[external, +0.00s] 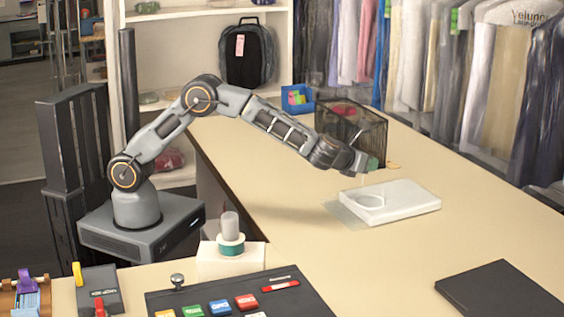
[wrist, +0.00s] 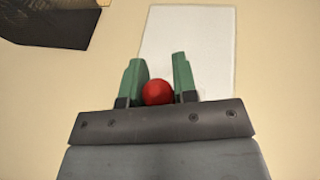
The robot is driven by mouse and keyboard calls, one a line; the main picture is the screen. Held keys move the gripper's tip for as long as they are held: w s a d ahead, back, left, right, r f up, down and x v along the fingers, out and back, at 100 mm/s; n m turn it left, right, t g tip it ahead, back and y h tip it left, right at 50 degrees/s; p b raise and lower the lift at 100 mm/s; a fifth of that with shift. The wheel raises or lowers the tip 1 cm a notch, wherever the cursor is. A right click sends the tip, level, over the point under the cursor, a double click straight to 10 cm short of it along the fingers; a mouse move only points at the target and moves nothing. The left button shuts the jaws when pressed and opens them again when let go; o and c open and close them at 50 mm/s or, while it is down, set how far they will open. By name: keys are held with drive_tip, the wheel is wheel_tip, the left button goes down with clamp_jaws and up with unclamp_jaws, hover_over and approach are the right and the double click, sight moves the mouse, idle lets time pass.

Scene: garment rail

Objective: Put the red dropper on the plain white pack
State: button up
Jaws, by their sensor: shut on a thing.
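The red dropper shows in the wrist view as a round red end (wrist: 157,92) between the two green fingers of my gripper (wrist: 156,68). My gripper is shut on it. In the external view my gripper (external: 370,165) is above the table, over the far left part of the white pack and apart from it. The dropper's red end cannot be made out there. The plain white pack (external: 412,200) lies flat on the table, with a clear film edge and a ring-like outline at its left. It also shows in the wrist view (wrist: 200,40), beyond the fingers.
A black mesh basket (external: 352,130) stands just behind my gripper, with a blue bin (external: 297,98) behind it. A dark flat folder (external: 500,288) lies at the front right. The tabletop (external: 330,240) around the pack is clear. Garments hang along the back.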

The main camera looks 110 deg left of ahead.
drive_tip(key=shift+w+a+f, duration=0.2)
drive_tip(key=shift+w+f, duration=0.3)
drive_tip(key=shift+f, duration=0.1)
drive_tip(key=shift+f+p, duration=0.45)
drive_tip(key=shift+f, duration=1.15)
drive_tip(key=shift+f, duration=0.1)
drive_tip(key=o, duration=0.9)
